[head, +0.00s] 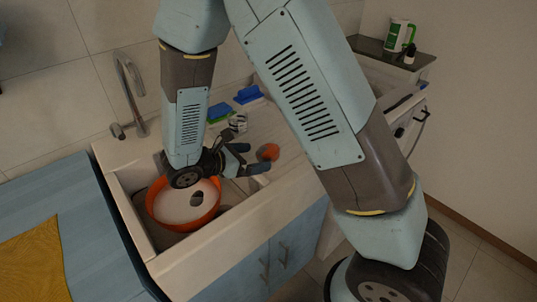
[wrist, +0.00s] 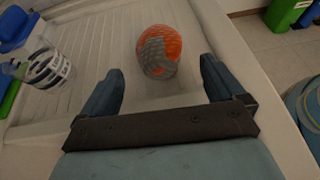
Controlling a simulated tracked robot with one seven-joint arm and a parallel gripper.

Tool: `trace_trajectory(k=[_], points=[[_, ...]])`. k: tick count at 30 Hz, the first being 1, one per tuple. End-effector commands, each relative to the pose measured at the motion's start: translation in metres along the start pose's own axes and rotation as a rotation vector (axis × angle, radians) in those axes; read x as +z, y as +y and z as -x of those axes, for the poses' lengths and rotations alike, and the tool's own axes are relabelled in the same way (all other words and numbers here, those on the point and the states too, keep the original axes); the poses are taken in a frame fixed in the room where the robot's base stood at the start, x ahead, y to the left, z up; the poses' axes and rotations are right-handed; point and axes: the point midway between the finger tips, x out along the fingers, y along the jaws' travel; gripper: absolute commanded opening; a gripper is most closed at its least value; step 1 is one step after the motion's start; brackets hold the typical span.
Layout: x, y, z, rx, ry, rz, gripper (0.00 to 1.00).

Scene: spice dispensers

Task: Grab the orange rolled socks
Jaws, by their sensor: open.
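The orange rolled socks (head: 268,152) lie on the pale ribbed drainboard to the right of the sink. In the wrist view they are an orange and grey ball (wrist: 158,52), ahead of my gripper and roughly between the lines of its two fingers. My gripper (head: 253,159) is open and empty, just left of the socks in the head view. In the wrist view its fingers (wrist: 160,85) are spread wide, and the socks lie beyond the fingertips, apart from them.
A grey-and-white striped object (wrist: 48,68) lies left of the socks. Blue and green brush-like items (head: 232,103) are behind. An orange bowl (head: 183,222) sits in the sink under my arm. The drainboard's raised edge (wrist: 236,60) runs on the right.

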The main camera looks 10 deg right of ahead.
Motion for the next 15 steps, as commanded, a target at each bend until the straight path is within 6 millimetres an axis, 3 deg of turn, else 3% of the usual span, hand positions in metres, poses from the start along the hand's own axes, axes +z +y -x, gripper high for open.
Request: trace_trajectory(k=[7,15], points=[[0.000,0.000,-0.032,0.000,0.000,0.001,0.96],[0.000,0.001,-0.036,0.002,0.000,0.001,0.96]])
